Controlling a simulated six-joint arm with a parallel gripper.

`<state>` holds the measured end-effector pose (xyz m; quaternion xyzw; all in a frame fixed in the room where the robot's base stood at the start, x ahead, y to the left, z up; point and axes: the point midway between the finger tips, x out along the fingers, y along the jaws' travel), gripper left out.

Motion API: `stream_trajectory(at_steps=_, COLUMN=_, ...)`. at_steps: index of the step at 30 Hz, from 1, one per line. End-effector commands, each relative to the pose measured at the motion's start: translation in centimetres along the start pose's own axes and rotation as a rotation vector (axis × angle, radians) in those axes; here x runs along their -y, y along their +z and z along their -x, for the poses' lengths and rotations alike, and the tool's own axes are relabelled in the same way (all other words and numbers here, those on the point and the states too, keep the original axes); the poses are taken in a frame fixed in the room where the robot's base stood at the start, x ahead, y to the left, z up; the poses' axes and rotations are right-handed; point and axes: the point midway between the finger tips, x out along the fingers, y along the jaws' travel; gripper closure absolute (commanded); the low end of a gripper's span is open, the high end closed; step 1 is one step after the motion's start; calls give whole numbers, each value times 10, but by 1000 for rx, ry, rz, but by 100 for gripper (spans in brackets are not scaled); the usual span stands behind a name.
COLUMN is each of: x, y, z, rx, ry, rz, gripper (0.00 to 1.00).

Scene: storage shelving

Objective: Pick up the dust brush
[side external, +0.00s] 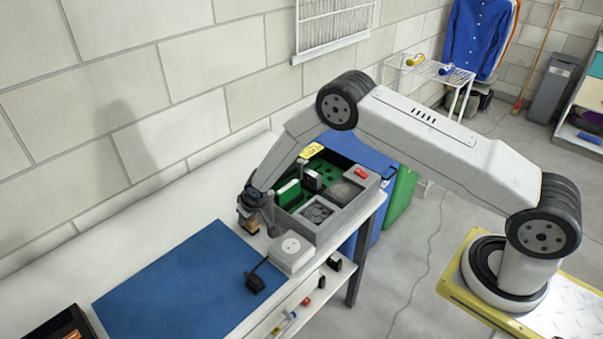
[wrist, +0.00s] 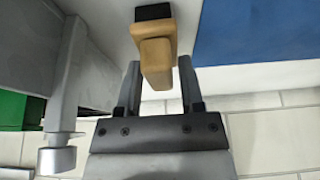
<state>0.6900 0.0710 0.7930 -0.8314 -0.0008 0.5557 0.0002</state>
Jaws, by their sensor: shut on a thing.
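The dust brush (wrist: 154,48) has a tan wooden handle and a dark end, seen at the top middle of the wrist view. My gripper (wrist: 159,66) has one finger on each side of the handle and is shut on it. In the side view, my gripper (side external: 250,208) points down at the bench, between the blue mat and the grey electronics case. A small tan part of the brush (side external: 251,226) shows below the fingers there. I cannot tell whether the brush touches the bench top.
The open grey case (side external: 330,213) with green circuit boards stands close right of my gripper. A white socket box (side external: 291,252) with a black plug (side external: 255,283) sits in front. The blue mat (side external: 180,290) is clear at left. The wall (side external: 120,130) runs behind the bench.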

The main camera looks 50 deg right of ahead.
Motion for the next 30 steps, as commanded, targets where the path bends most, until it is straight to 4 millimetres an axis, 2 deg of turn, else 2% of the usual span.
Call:
stream_trajectory(at_steps=8, x=0, y=-4, z=8, rx=-2, ry=0, rz=0, gripper=100)
stream_trajectory(at_steps=14, x=0, y=-11, z=25, rx=-2, ry=1, rz=-1, gripper=100)
stream_trajectory(at_steps=20, x=-1, y=-7, z=49, rx=-2, ry=1, rz=1, gripper=100)
stream_trajectory(at_steps=30, x=-5, y=9, z=100, rx=-3, ry=1, rz=0, gripper=100)
